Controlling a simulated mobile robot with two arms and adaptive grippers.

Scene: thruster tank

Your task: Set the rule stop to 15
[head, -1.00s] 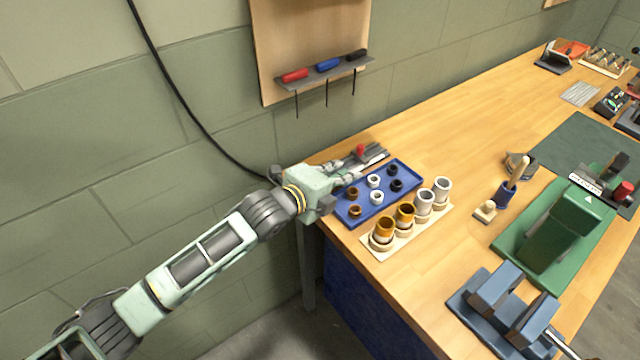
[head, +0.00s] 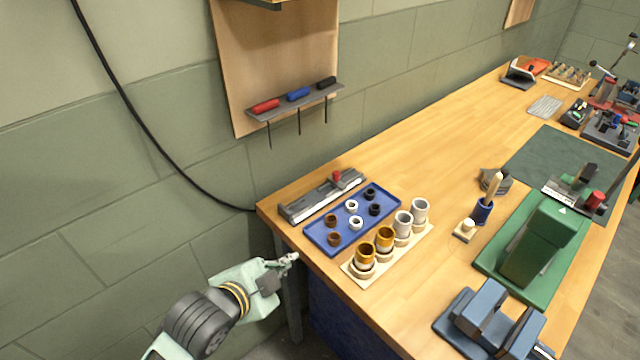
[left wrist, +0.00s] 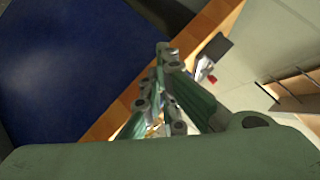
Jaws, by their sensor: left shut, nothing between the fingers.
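The rule (head: 322,197) is a grey bar with a pale scale strip along its front. It lies at the back left corner of the bench, behind the blue tray. Its stop, with a red knob (head: 337,176), sits toward the right end of the bar. The scale numbers are too small to read. My left gripper (head: 292,257) is shut and empty, off the bench's left edge, in front of and apart from the rule. In the left wrist view its fingers (left wrist: 160,95) are together, and a small red part (left wrist: 211,78) shows beyond them. My right gripper is out of view.
A blue tray (head: 322,243) with several small bushings lies just in front of the rule. A wooden rack (head: 420,238) with several cups stands beside it. A green press (head: 540,240) and a blue vise (head: 490,315) are at right. A tool shelf (head: 318,99) hangs above.

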